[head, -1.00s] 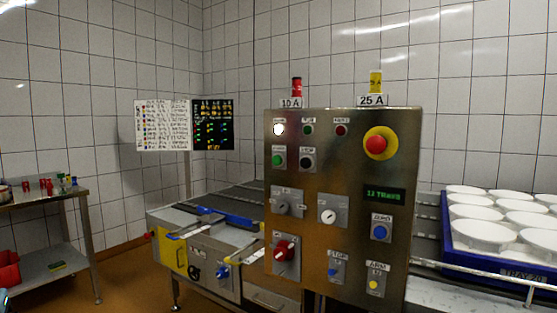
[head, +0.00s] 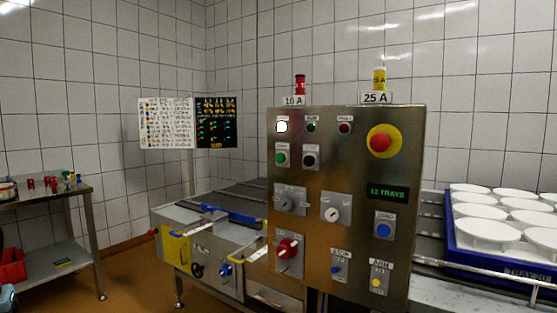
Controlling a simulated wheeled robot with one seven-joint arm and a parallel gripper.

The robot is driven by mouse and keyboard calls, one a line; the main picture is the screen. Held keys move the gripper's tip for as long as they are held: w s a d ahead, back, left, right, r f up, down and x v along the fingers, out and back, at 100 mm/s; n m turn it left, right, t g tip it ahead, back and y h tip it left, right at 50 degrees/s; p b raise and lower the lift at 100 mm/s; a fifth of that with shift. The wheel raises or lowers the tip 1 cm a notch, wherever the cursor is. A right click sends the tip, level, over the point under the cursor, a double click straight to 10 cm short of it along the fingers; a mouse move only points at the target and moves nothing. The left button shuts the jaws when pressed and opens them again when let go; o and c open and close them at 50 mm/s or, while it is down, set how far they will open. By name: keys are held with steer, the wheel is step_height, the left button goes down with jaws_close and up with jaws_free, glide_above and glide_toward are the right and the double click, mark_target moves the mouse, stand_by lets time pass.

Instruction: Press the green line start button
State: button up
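The steel control panel (head: 340,240) stands upright right of centre in the head view. A green push button (head: 281,158) sits at its left side, in the second row under a small label too small to read. A black button (head: 309,159) is just to its right. Above them are a lit white lamp (head: 282,127), a dark green lamp (head: 311,127) and a dark red lamp (head: 344,128). My gripper is not in view.
A red mushroom button (head: 380,142) on yellow, a blue button (head: 383,231), a yellow button (head: 376,283) and a red rotary switch (head: 288,248) share the panel. A conveyor (head: 240,195) runs behind it. A blue tray (head: 460,256) of white moulds stands right, a steel table (head: 50,196) left.

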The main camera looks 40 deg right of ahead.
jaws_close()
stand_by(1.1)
